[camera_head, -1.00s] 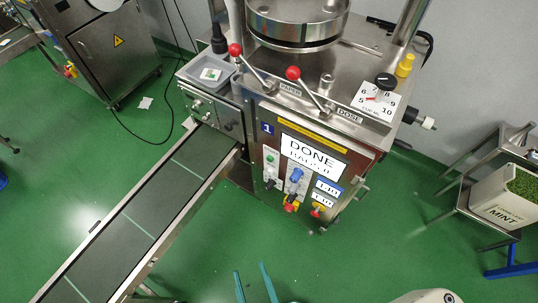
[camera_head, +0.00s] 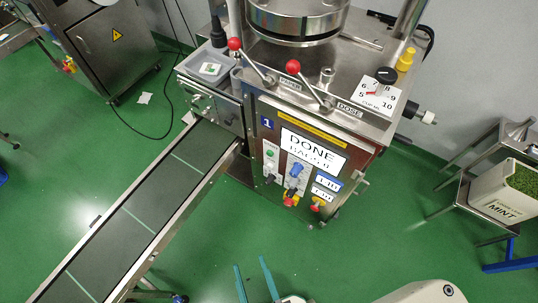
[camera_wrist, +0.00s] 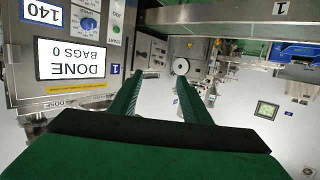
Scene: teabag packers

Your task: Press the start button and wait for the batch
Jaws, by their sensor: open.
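The teabag machine (camera_head: 255,110) has a front panel with a screen (camera_head: 313,150) reading "DONE" and "BAGS 0". A small green start button (camera_head: 270,154) sits on the panel left of the screen's lower part. In the wrist view, the upside-down screen (camera_wrist: 72,57) and the green start button (camera_wrist: 116,30) beside a START label are at the upper left. My gripper (camera_head: 251,263) shows teal fingers at the bottom of the head view, in front of and below the panel, apart from it. In the wrist view my gripper (camera_wrist: 161,79) is open and empty.
Red-balled levers (camera_head: 293,67) stand above the panel. A conveyor (camera_head: 150,215) runs down to the left. A MINT bin (camera_head: 500,207) stands at right. The green floor before the panel is clear.

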